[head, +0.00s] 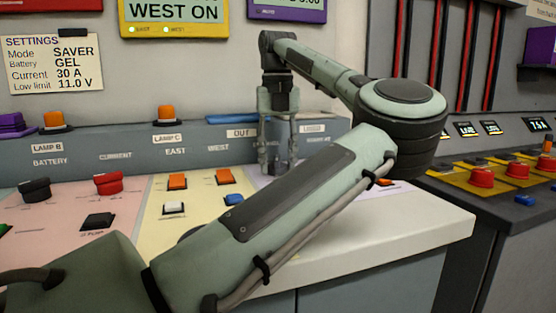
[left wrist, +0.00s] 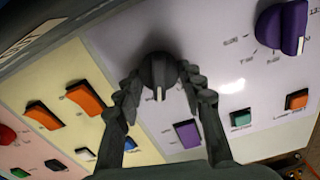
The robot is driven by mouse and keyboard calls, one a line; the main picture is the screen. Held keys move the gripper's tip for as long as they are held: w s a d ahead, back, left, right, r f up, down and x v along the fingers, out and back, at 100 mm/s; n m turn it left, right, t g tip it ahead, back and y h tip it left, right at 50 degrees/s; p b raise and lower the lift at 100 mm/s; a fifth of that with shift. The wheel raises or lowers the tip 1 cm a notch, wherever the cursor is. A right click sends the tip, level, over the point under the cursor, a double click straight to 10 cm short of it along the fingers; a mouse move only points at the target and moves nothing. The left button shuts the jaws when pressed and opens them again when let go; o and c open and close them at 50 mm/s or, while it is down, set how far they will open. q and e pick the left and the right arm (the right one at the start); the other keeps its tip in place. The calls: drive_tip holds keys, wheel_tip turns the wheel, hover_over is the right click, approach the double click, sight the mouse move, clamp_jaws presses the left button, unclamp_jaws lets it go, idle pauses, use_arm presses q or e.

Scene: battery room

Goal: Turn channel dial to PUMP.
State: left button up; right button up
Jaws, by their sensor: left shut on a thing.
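My left gripper (head: 278,158) points down at the console in the head view, near the OUT label. In the left wrist view its two fingers (left wrist: 160,84) are shut on a black dial (left wrist: 157,70), one on each side. The dial has a white pointer mark, which points toward the bottom of that view. It sits on the pale lavender panel (left wrist: 225,62), near the yellow one. I cannot read any labels around this dial, so PUMP is not legible. In the head view the dial is hard to make out between the fingers. My right gripper is not in view.
A purple dial (left wrist: 283,27) stands to the right of the black dial. Orange switches (left wrist: 85,98), a purple button (left wrist: 187,133) and a teal button (left wrist: 240,118) lie nearby. A second console with red knobs (head: 481,177) stands at the right. The console's white front corner (head: 420,225) is clear.

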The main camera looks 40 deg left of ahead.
sight(277, 158)
use_arm(q)
drive_tip(key=shift+m, duration=0.8)
drive_tip(key=o, duration=1.2)
drive_tip(key=shift+c, duration=0.2)
wheel_tip(277, 158, up, 12)
